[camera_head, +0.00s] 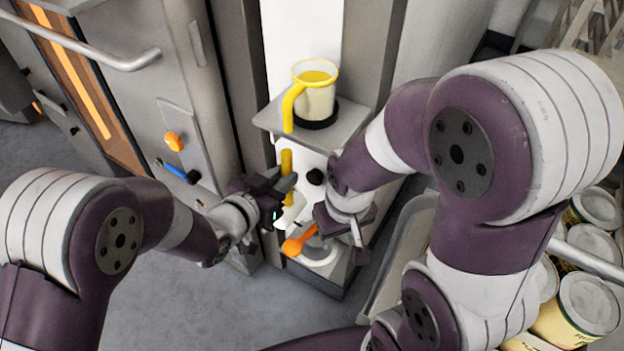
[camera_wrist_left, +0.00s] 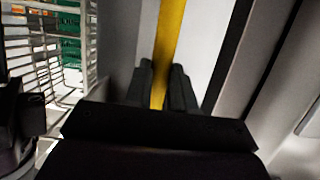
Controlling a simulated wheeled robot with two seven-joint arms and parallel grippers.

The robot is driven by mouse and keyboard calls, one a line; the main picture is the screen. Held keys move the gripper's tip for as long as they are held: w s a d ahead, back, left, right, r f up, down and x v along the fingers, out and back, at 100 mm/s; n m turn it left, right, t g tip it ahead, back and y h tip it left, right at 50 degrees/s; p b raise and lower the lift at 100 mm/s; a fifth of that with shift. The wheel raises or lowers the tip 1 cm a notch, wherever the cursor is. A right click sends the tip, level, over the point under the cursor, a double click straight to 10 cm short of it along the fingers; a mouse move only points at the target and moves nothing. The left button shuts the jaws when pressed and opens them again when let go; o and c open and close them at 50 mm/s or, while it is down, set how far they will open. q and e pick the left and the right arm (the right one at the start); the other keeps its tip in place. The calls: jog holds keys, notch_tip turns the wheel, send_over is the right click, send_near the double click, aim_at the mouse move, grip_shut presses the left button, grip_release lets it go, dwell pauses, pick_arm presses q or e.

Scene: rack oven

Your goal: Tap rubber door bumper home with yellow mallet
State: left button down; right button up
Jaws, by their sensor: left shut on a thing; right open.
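My left gripper (camera_head: 283,184) is shut on an upright yellow handle (camera_head: 287,162), which I take to be the mallet's. In the left wrist view the handle (camera_wrist_left: 170,35) runs between the dark fingertips (camera_wrist_left: 163,85). A white piece (camera_head: 290,213) shows just below the gripper; it may be the mallet's head. A round black knob-like part (camera_head: 315,177) is on the white machine front, right of the handle; I cannot tell whether it is the rubber bumper. My right gripper (camera_head: 345,232) is open, right of the handle, beside an orange-ended part (camera_head: 298,241).
A jug with yellow rim and handle (camera_head: 318,98) stands on a grey shelf (camera_head: 348,122) above my grippers. The oven (camera_head: 175,75) with its bar handle (camera_head: 120,60) is at left. Several tins (camera_head: 585,300) stand at right. A wire rack (camera_wrist_left: 45,45) shows in the left wrist view.

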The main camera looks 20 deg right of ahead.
pick_arm(q)
jog(key=shift+w+d, duration=0.1)
jog(key=w+d, duration=0.4)
jog(key=d, duration=0.1)
jog(key=v, duration=0.2)
jog(key=f+v, duration=0.1)
jog(key=v, duration=0.2)
jog(key=shift+s+a, duration=0.2)
jog(key=shift+a, duration=0.1)
jog(key=shift+s+a, duration=0.25)
